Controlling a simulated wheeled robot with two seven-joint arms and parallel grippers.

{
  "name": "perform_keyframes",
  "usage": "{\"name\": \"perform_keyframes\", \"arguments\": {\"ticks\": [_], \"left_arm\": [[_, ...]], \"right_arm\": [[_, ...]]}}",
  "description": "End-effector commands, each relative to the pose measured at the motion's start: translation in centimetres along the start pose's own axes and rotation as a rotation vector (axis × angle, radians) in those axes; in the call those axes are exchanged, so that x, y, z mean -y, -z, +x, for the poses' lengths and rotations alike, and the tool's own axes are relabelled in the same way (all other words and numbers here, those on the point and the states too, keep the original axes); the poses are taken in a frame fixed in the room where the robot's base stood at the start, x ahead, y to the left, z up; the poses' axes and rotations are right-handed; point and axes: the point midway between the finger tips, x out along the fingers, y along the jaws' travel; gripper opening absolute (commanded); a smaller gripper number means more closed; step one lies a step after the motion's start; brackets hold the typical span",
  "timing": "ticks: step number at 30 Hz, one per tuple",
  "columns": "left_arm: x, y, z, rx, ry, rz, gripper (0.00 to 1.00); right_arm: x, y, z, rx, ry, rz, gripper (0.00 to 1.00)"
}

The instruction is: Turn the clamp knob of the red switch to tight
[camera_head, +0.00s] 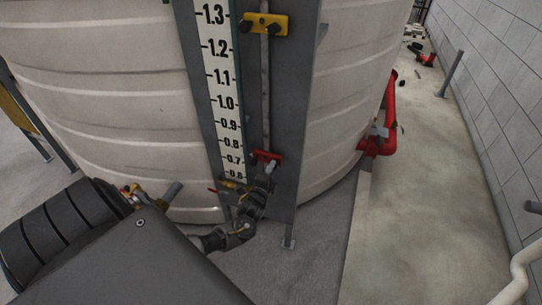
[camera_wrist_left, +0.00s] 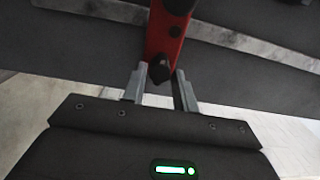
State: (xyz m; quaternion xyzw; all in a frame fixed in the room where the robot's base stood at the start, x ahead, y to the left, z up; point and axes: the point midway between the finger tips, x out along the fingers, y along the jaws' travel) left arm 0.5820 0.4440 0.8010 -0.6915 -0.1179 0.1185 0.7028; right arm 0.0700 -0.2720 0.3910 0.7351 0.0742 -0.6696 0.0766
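The red switch (camera_head: 265,156) is fixed across the grey channel beside the white level scale, low on the tank front. In the left wrist view it is a red bar (camera_wrist_left: 165,42) coming down from the top. Its dark clamp knob (camera_wrist_left: 160,70) is at the bar's lower end. My left gripper (camera_wrist_left: 159,77) has its two grey fingers apart, one on each side of the knob; I see no clear grip on it. In the head view my left gripper (camera_head: 270,168) is right below the red switch, small and partly hidden against the dark channel. My right gripper is not seen.
A yellow switch (camera_head: 265,25) sits higher on the same channel. A brass valve (camera_head: 133,192) and a red-handled valve (camera_head: 226,186) are at the tank's foot. A red pipe (camera_head: 389,115) stands right of the tank. The concrete floor (camera_head: 425,200) at right is mostly clear.

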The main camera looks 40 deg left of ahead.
Motion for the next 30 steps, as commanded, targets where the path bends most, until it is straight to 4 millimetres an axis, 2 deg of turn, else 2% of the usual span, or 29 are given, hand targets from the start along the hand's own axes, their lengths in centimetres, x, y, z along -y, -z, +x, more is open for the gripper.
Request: {"name": "perform_keyframes", "arguments": {"ticks": [11,14,24,30], "left_arm": [[-0.2,0.0,-0.5,0.0,-0.003,-0.001,0.33],[-0.2,0.0,-1.8,-0.002,-0.004,-0.001,0.33],[-0.2,0.0,-8.4,-0.002,-0.003,-0.001,0.33],[-0.1,0.0,-10.5,0.0,-0.002,-0.001,0.33]], "right_arm": [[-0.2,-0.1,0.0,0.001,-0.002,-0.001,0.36],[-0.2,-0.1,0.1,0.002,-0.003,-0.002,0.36],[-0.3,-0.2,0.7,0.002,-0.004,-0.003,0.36],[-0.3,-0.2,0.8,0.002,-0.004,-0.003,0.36]]}}
